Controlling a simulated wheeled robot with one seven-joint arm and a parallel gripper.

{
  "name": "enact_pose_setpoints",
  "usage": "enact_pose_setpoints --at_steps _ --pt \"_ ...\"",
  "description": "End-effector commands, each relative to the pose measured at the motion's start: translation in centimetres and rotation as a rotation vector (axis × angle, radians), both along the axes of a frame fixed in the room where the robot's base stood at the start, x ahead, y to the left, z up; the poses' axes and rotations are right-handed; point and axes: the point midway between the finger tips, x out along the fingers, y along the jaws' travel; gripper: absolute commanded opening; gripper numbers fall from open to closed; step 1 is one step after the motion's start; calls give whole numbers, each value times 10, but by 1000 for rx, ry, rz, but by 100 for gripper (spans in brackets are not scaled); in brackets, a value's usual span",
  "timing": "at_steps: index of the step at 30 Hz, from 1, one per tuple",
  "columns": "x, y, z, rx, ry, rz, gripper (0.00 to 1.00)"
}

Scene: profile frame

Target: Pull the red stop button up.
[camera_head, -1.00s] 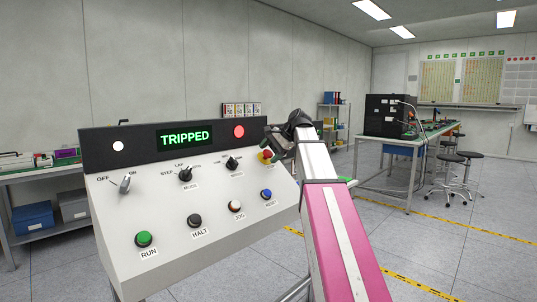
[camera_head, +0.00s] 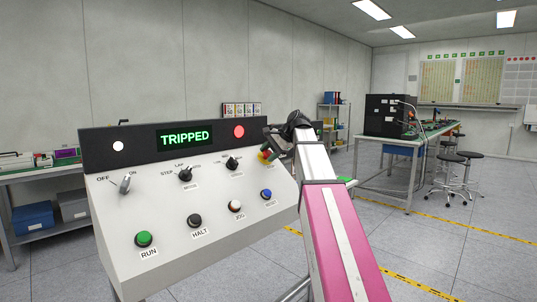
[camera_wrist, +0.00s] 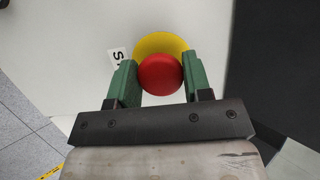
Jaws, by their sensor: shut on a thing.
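The red stop button (camera_wrist: 160,75) is a round red mushroom cap in front of a yellow disc (camera_wrist: 160,43) on the pale panel. In the head view the yellow and red button (camera_head: 266,157) shows small at the panel's right side, partly hidden by my gripper (camera_head: 272,150). In the wrist view the green fingers of my gripper (camera_wrist: 160,82) stand on both sides of the red cap and are shut on it. The display (camera_head: 184,137) reads TRIPPED in green. A label beside the button is mostly hidden.
The sloped panel (camera_head: 120,220) also carries several knobs and push buttons, including a green RUN button (camera_head: 144,239) and a blue button (camera_head: 266,194). A red lamp (camera_head: 239,131) is on the dark strip. A bench (camera_head: 410,140) and stools stand back right, with open floor before them.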

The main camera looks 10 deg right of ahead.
Motion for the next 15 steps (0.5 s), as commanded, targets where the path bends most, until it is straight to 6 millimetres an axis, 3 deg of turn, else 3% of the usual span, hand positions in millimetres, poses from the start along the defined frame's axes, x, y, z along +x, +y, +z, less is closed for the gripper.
enact_pose_setpoints --at_steps 15 --pt "-2 -1 2 -1 1 0 23"
